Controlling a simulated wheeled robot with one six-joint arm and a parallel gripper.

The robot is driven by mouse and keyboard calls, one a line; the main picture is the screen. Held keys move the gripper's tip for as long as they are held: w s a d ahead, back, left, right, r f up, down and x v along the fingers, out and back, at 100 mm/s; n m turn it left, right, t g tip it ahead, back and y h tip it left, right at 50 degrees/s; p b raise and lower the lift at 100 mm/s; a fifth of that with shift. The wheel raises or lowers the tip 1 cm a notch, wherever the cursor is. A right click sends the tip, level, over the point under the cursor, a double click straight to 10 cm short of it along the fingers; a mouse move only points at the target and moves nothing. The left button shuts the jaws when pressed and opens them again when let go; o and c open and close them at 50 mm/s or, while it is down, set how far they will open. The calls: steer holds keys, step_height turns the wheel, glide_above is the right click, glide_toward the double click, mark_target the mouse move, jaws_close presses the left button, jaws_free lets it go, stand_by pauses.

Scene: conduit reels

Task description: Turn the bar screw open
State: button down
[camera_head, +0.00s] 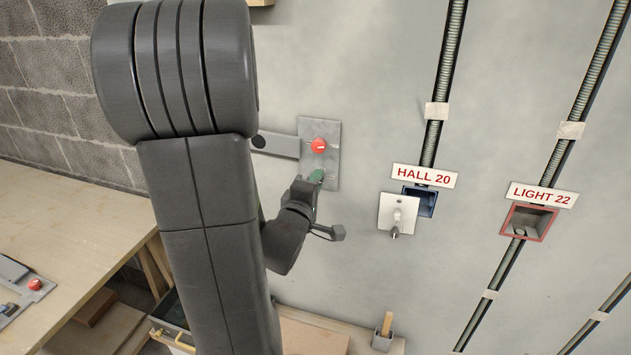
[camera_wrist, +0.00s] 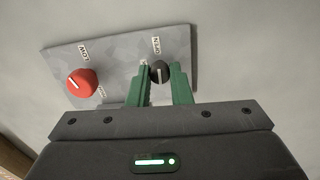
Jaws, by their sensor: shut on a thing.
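The bar screw, a small black knob (camera_wrist: 159,72) with a pale mark line, sits on a grey metal plate (camera_head: 334,128) on the wall. The word OPEN is printed beside it in the wrist view. My gripper (camera_wrist: 161,80) has its green fingers on either side of the knob and is shut on it. In the head view my gripper (camera_head: 316,176) reaches the lower part of the plate and hides the knob. A red knob (camera_head: 318,146) sits above it on the same plate; it also shows in the wrist view (camera_wrist: 82,82), near the label LOW.
A grey bar (camera_head: 280,144) runs left from the plate. To the right are a HALL 20 sign (camera_head: 425,176), a white fitting over a blue box (camera_head: 426,203), and a LIGHT 22 sign (camera_head: 543,195) above a red-framed box (camera_head: 528,222). A wooden bench (camera_head: 70,240) stands left.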

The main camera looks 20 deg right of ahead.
steer(key=shift+n, duration=0.4)
steer(key=c, duration=1.3)
jaws_free()
steer(key=shift+s+a, duration=0.1)
steer(key=shift+v, duration=6.8)
